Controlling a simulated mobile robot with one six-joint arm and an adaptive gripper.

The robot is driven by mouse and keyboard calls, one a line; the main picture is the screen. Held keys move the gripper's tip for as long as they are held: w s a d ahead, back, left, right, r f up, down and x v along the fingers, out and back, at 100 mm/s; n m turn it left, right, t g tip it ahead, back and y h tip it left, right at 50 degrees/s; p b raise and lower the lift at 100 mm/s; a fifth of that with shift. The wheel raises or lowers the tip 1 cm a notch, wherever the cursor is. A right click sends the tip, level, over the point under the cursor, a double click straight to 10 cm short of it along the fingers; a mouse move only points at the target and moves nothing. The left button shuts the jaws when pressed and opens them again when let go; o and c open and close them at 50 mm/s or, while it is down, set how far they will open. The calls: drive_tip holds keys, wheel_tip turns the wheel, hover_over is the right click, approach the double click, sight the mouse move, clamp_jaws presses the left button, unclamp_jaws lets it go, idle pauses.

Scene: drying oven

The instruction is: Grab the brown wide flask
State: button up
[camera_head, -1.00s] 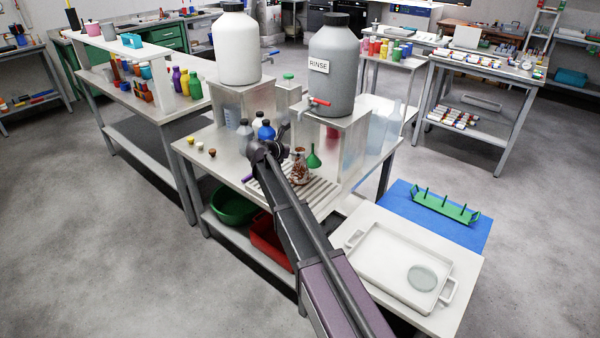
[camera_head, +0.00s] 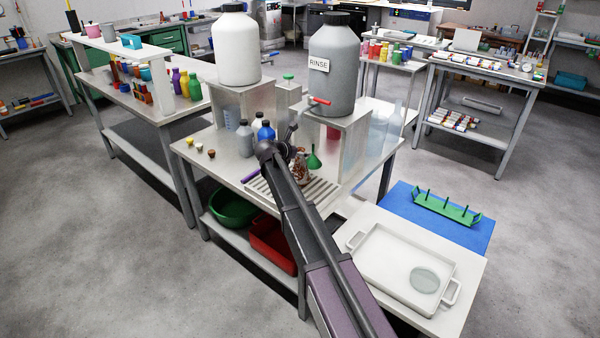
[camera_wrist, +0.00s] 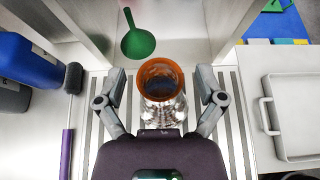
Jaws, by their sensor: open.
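The brown wide flask (camera_wrist: 160,85) stands on a slatted drain rack (camera_wrist: 236,140) in the wrist view, its open orange-brown mouth towards the camera and its body patchy white and brown. In the head view the flask (camera_head: 300,167) is partly hidden behind my arm. My gripper (camera_wrist: 160,88) is open, with one finger on each side of the flask. A gap shows between each finger and the flask.
A green funnel (camera_wrist: 138,38) is just beyond the flask, under the stand of the grey RINSE tank (camera_head: 333,75). A white tray (camera_wrist: 292,115) is right.

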clamp_jaws()
drive_tip(key=shift+r+p, duration=0.3)
drive_tip(key=shift+p, duration=0.05)
idle(0.4)
drive_tip(key=s+d+r+p, duration=0.1)
drive_tip(key=s+r+p, duration=0.3)
drive_tip(key=s, duration=1.1)
drive_tip(key=shift+s+d+r, duration=0.15)
drive_tip(key=shift+s+r, duration=0.05)
drive_tip(key=shift+s, duration=0.2)
idle(0.8)
idle(0.8)
